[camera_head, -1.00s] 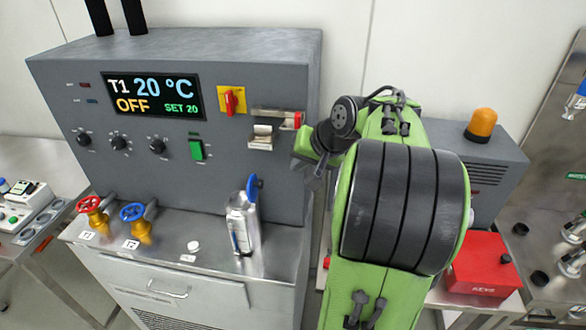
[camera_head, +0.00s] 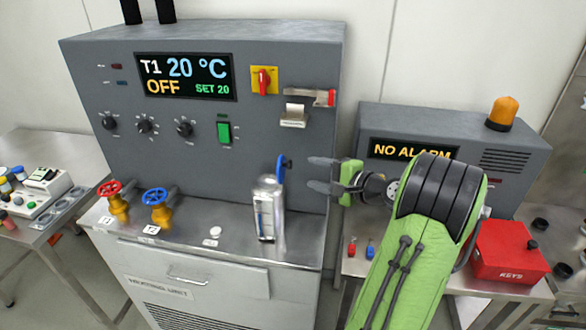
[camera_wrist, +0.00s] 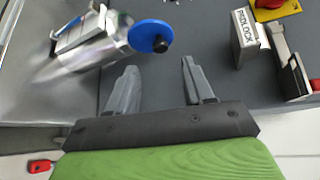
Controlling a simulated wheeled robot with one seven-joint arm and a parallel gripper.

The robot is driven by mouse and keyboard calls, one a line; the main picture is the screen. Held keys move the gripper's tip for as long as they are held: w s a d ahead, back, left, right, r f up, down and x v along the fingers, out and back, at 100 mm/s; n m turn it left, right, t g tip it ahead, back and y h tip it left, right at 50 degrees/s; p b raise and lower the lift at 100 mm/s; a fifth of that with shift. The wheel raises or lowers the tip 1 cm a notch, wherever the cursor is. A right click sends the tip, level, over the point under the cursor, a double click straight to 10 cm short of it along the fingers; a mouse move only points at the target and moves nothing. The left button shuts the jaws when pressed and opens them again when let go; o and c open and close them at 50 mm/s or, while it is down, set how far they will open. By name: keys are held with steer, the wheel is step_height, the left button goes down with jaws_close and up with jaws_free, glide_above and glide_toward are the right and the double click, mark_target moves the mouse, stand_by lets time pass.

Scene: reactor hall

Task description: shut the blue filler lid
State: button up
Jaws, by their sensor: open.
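The blue filler lid (camera_head: 282,164) stands raised on edge at the top of a steel canister (camera_head: 268,212) on the steel bench. In the wrist view the lid (camera_wrist: 150,36) is a blue disc with a dark knob, at the end of the shiny canister (camera_wrist: 95,48). My gripper (camera_head: 312,174) is open and empty, just right of the lid and at about its height, its fingers pointing left. In the wrist view its fingertips (camera_wrist: 160,72) are apart and lie close below the lid, not visibly touching it.
A grey heating unit with a display (camera_head: 184,76) stands behind the canister. A padlock bracket (camera_head: 294,116) with a red-ended handle (camera_head: 331,97) is on its front. Red (camera_head: 116,198) and blue (camera_head: 157,205) valves stand left. An alarm box (camera_head: 440,135) is at right.

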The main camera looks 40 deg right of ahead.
mark_target(292, 165)
steer(key=x, duration=0.8)
steer(key=shift+w, duration=0.15)
steer(key=shift+d, duration=0.1)
jaws_close()
